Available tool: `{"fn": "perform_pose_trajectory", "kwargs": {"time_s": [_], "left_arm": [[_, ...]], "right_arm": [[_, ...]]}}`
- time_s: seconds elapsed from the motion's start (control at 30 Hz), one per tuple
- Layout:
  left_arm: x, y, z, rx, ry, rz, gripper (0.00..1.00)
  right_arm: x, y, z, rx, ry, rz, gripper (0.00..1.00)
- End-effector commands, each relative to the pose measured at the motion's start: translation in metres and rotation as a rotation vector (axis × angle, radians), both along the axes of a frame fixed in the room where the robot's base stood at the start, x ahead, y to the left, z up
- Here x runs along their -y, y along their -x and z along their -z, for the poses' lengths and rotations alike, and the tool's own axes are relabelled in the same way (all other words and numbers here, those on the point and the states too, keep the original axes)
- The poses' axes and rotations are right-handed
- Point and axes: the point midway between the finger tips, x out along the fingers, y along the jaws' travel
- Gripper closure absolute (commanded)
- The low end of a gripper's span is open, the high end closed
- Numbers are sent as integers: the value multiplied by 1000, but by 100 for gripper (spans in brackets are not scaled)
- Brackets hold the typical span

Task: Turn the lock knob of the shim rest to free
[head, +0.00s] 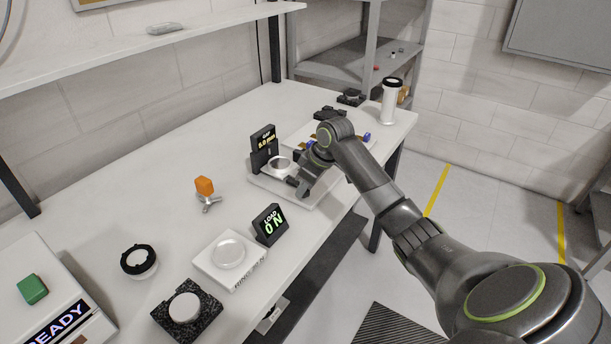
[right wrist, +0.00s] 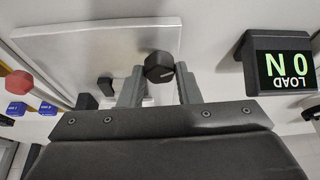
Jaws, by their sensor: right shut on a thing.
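My right gripper (head: 301,186) reaches down to the front side of a pale flat fixture (head: 318,202), which I take for the shim rest. In the right wrist view its two fingers (right wrist: 158,80) are shut on a black faceted lock knob (right wrist: 157,66), one finger on each side. A short white line marks the knob and runs at a slant. The fixture's pale plate (right wrist: 60,55) fills the upper left of that view. In the head view the gripper and arm largely hide the knob. My left gripper is not in view.
A black gap display (head: 263,138) stands behind the fixture. A load display (head: 269,224) reading 0 N stands beside a white load plate (head: 229,256).

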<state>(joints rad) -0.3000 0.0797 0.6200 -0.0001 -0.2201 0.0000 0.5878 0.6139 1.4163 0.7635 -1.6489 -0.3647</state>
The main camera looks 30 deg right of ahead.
Motion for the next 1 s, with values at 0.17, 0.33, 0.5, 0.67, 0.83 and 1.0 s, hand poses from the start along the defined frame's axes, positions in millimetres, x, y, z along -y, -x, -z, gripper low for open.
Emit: {"fn": "perform_pose_trajectory", "kwargs": {"time_s": [0.17, 0.33, 0.5, 0.67, 0.83, 1.0], "left_arm": [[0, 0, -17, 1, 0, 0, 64], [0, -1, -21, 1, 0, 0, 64], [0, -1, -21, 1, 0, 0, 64], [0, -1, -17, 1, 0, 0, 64], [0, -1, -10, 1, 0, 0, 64], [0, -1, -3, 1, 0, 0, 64]], "right_arm": [[2, -1, -3, -2, -1, -165, 93], [2, -2, -2, 0, -2, -328, 93], [3, -3, -1, 1, -2, -489, 93], [3, -4, 1, 0, -1, -640, 93], [3, -5, 1, 2, -1, -792, 93], [3, -6, 1, 3, 0, -923, 93]]}}
